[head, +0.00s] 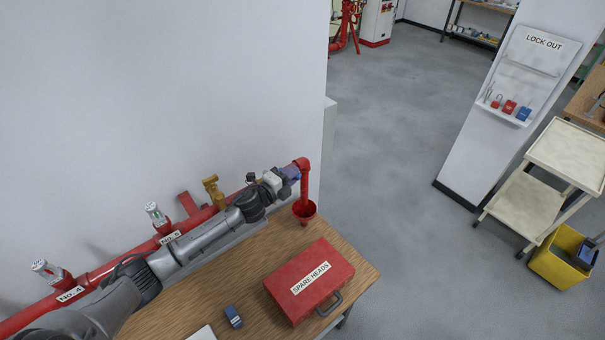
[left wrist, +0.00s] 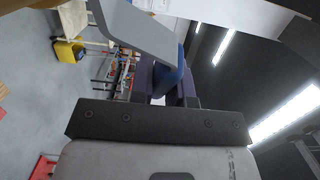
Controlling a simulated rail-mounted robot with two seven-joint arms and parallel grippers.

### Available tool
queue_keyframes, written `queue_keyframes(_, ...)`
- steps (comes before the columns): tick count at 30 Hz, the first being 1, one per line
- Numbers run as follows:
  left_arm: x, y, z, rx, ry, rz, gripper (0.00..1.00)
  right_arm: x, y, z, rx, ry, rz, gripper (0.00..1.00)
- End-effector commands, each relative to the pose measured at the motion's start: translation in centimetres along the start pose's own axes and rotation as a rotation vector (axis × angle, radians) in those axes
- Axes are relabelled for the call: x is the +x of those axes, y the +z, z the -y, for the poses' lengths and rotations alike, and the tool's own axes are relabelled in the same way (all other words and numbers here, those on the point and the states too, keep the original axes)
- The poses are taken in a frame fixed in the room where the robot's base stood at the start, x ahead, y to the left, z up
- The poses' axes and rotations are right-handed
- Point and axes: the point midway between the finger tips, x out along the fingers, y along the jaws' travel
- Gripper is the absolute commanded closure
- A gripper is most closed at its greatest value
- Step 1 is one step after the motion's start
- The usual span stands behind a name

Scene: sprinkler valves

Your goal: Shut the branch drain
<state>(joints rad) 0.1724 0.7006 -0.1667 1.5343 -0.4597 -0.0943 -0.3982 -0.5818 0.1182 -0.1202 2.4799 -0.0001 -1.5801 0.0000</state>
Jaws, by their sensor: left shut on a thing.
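The red branch pipe runs along the wall to an elbow (head: 302,163) and a drop pipe (head: 306,186) above a red funnel (head: 304,210). My left gripper (head: 291,173) is at the pipe's end, just left of the elbow, and covers most of the drain valve. In the left wrist view its fingers (left wrist: 168,84) are shut on a blue handle (left wrist: 184,66). A grey-blue flat piece (left wrist: 142,30) crosses in front of the fingers. The valve body is hidden, so I cannot tell the handle's angle to the pipe. My right gripper is not in view.
A brass fitting (head: 212,190) and tagged sprinkler heads No. 5 (head: 156,216) and No. 4 (head: 46,270) stand along the pipe. The wooden table (head: 235,270) below holds a red spare heads box (head: 310,281) and a small blue item (head: 233,316).

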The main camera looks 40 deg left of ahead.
Motion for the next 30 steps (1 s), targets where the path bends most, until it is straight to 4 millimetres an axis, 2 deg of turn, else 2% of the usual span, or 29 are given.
queue_keyframes(14,-0.34,0.29,0.04,-0.001,-0.002,-0.008,1.0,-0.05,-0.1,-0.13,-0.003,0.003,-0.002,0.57)
queue_keyframes(15,-0.34,0.3,0.04,-0.001,-0.002,-0.008,0.82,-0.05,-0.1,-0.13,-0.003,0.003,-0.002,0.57)
queue_keyframes(23,-0.34,0.32,0.02,0.0,-0.001,-0.007,0.57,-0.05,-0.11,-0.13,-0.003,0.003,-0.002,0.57)
queue_keyframes(30,-0.41,0.33,-0.03,0.0,0.0,-0.006,0.57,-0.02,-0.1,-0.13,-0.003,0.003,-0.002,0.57)
